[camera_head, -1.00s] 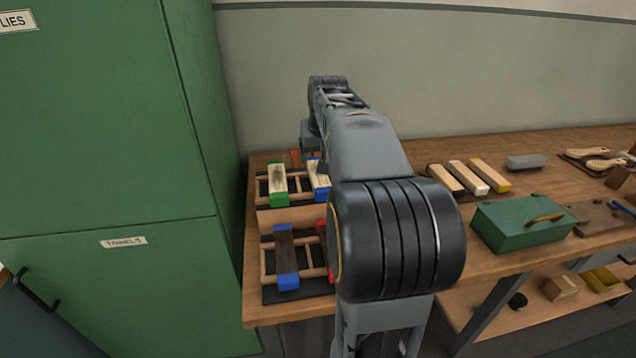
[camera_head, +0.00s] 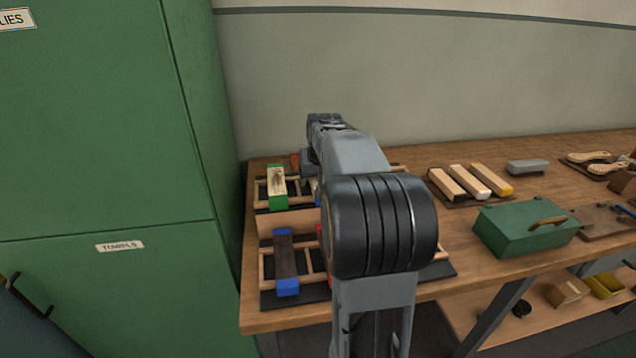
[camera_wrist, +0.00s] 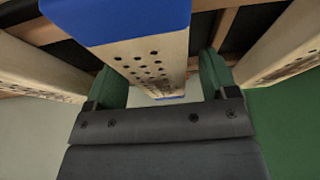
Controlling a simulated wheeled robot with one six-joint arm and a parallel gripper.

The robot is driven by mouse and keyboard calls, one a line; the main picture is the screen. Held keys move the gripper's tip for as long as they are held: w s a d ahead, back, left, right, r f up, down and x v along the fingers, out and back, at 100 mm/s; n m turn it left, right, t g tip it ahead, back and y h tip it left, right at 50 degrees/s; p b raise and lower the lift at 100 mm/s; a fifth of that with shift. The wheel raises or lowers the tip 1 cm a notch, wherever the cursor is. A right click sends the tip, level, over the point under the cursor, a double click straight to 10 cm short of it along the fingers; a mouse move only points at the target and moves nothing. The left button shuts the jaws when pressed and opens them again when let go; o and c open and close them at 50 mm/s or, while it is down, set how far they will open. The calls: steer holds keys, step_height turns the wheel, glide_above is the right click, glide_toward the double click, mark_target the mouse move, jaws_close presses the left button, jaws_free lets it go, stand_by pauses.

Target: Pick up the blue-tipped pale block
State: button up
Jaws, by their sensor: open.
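The blue-tipped pale block (camera_wrist: 145,62) fills the middle of the wrist view. It has rows of small dark holes, a large blue end near the top and a thin blue end lower down. My gripper (camera_wrist: 163,80) is open, with one green finger on each side of the block. I cannot tell whether the fingers touch it. In the head view my arm hides the gripper and nearly all of this block; only a pale sliver (camera_head: 314,187) shows beside the arm.
A green-tipped pale block (camera_head: 277,187) and a blue-tipped dark block (camera_head: 285,255) lie on wooden racks to the left. Other pale blocks flank my gripper in the wrist view. A green cabinet (camera_head: 110,170) stands left; a green box (camera_head: 525,230) sits right.

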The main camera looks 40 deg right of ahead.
steer(key=shift+c, duration=0.3)
steer(key=shift+r, duration=0.1)
steer(key=c, duration=1)
